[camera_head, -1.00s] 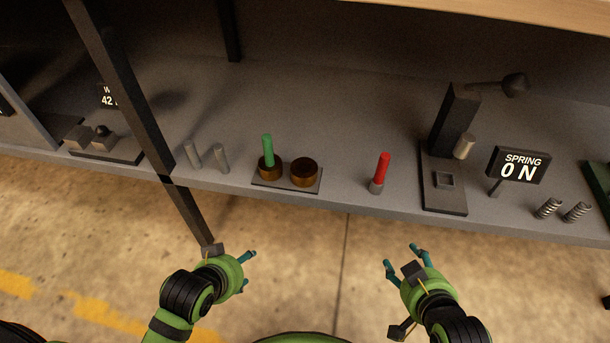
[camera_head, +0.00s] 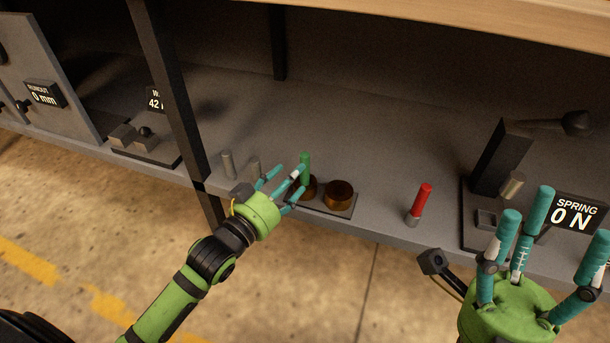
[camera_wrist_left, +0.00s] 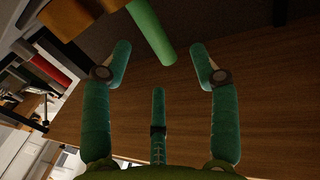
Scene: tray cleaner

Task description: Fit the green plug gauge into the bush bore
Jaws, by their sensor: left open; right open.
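The green plug gauge (camera_head: 305,166) stands upright at the left brown ring on a small plate (camera_head: 322,207); its lower end is hidden by my fingers. The right brown bush (camera_head: 339,193) has an open top with nothing in it. My left gripper (camera_head: 286,184) is open, its fingers pointing at the green gauge from the left front. In the left wrist view the green gauge (camera_wrist_left: 152,32) shows ahead of the open fingers (camera_wrist_left: 160,68), apart from them. My right gripper (camera_head: 552,222) is open and empty in front of the shelf at the right.
Two grey pins (camera_head: 227,164) stand left of the plate. A red plug gauge (camera_head: 420,204) stands to its right. A spring tester (camera_head: 500,160) with a "SPRING 0 N" sign (camera_head: 574,214) is behind my right gripper. A dark post (camera_head: 172,95) rises left of the pins.

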